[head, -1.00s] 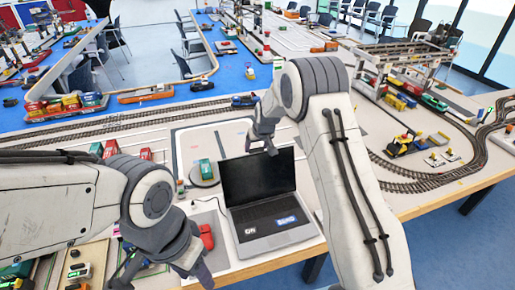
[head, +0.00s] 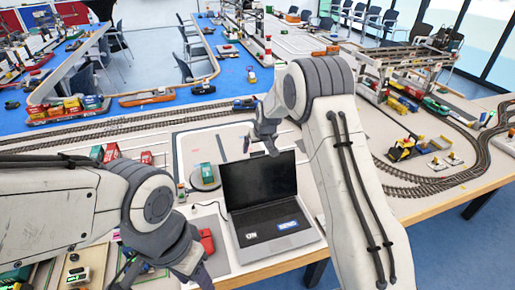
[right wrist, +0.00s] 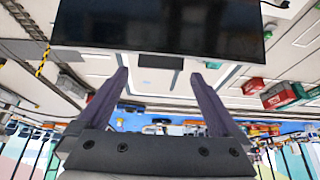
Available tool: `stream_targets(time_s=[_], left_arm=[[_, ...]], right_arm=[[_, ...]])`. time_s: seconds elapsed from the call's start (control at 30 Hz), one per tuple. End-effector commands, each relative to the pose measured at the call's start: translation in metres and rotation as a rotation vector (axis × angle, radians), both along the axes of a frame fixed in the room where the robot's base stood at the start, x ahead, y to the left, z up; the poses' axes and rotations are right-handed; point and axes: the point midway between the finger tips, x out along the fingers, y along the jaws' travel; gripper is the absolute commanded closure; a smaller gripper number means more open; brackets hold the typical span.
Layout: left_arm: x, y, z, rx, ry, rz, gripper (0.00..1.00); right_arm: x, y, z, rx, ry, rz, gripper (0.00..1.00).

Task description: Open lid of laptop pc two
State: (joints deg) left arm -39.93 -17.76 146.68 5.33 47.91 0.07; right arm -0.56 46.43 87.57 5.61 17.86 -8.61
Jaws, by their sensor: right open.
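The laptop (head: 262,240) stands on the table with its lid (head: 255,183) raised and its dark screen facing me. Two labels lie on its palm rest. My right gripper (head: 265,140) is at the top edge of the lid in the head view, partly hidden by its own arm. In the right wrist view the dark screen (right wrist: 205,25) fills the upper part, and the right gripper (right wrist: 158,77) is open with nothing between its fingers; I cannot tell if it touches the lid. My left gripper (head: 165,272) is left of the laptop; its jaw gap is unclear.
A red object (head: 207,241) lies just left of the laptop on a grey mat. A green block (head: 206,172) stands behind it on a round plate. Train tracks (head: 425,185) and a gantry crane (head: 405,62) are at the right. The table's front edge runs close below the laptop.

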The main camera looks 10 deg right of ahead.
Motion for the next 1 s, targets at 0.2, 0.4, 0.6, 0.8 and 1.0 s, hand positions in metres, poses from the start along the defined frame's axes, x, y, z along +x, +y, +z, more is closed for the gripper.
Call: stream_targets(time_s=[0.2,0.4,0.6,0.8,1.0], left_arm=[[0.000,0.000,-0.015,0.000,0.000,-0.001,0.50],[0.000,0.000,-0.024,0.000,0.000,-0.001,0.50],[0.000,0.000,-0.027,0.000,0.000,-0.002,0.50],[0.000,0.000,-0.027,0.000,0.000,-0.002,0.50],[0.000,0.000,-0.027,0.000,0.000,-0.001,0.50]], right_arm=[[-0.018,-0.002,0.033,0.000,-0.006,-0.001,0.00],[-0.034,-0.004,0.067,-0.001,-0.008,-0.002,0.00],[-0.043,-0.005,0.084,0.000,-0.006,-0.003,0.00],[-0.045,-0.005,0.086,-0.001,-0.004,-0.003,0.00],[-0.048,0.000,0.087,0.001,-0.002,0.005,0.00]])
